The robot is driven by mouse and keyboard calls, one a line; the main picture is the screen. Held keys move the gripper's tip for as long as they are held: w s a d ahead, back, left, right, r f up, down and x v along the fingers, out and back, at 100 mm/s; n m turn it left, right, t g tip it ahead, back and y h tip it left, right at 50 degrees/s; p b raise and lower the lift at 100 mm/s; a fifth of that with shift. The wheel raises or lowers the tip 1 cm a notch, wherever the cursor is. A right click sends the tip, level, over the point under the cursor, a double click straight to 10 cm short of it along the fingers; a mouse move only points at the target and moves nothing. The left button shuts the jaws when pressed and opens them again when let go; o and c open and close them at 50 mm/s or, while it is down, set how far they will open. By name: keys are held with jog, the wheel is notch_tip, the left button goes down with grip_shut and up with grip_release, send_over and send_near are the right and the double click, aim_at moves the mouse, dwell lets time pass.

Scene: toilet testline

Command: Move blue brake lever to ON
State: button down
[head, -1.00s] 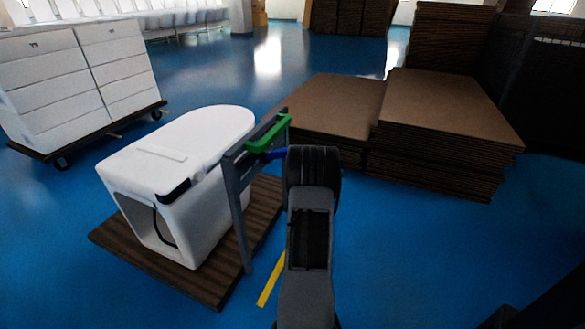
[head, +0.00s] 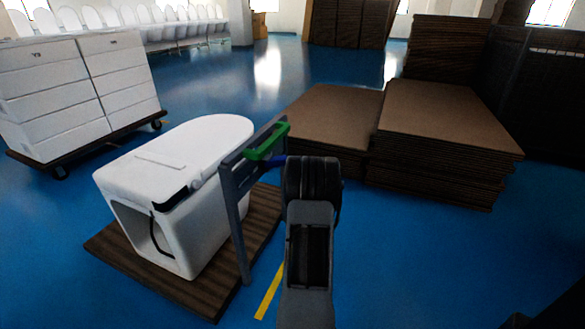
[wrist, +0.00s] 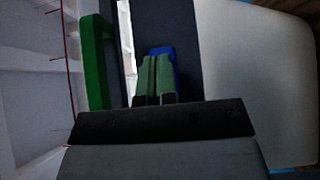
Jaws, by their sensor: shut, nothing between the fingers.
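The blue brake lever (head: 279,161) shows as a small blue piece below the green handle (head: 267,141), on the grey frame (head: 237,205) beside the white toilet unit (head: 165,165). My arm hides part of the lever in the head view. In the wrist view the blue lever (wrist: 163,52) shows just behind and right of my fingertips. My gripper (wrist: 155,75) is shut and empty, with its greenish fingers side by side close to the lever. I cannot tell whether they touch it. The green handle (wrist: 95,62) stands left of the fingers. No ON mark is readable.
The toilet unit stands on a brown wooden pallet (head: 195,295). Stacks of brown boards (head: 445,120) stand behind right. A cart of white boxes (head: 75,85) is at the left.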

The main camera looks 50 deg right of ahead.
jog(key=s, duration=1.2)
jog(key=shift+s, duration=0.15)
jog(key=shift+f, duration=0.1)
